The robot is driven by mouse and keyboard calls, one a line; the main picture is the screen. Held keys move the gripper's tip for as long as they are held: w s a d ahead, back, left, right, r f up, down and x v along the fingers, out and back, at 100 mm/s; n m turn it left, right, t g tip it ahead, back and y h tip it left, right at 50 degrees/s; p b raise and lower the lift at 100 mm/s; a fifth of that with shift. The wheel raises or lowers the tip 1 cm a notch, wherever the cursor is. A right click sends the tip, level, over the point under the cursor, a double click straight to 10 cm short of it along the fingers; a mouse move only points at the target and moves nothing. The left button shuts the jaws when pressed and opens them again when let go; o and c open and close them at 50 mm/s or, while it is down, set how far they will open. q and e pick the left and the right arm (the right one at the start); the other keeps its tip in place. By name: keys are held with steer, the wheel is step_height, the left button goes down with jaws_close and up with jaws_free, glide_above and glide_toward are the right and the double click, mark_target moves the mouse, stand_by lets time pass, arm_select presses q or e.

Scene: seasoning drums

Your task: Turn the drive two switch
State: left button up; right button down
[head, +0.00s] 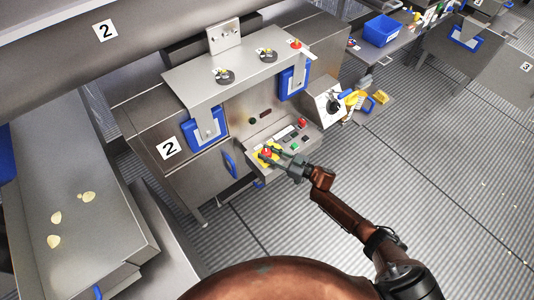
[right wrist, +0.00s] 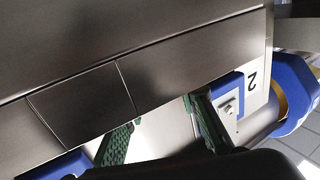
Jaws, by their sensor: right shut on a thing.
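A red and yellow switch (head: 266,152) sits at the left end of the sloped control panel (head: 300,146) on machine number 2. My right gripper (head: 275,156) reaches it from the right and is shut on it. The fingers cover part of the switch. In the right wrist view the two green ridged fingers (right wrist: 160,133) stand apart, with the held part hidden behind the dark shape at the bottom edge. I cannot read any drive label. My left gripper is not in view.
The panel also carries a red button (head: 302,123) and small green buttons. A black rotary knob (head: 334,106) is on a box to the right. A blue handle (head: 230,164) is left of the panel.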

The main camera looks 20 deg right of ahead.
steer(key=c, duration=1.5)
jaws_free()
steer(key=v, duration=1.2)
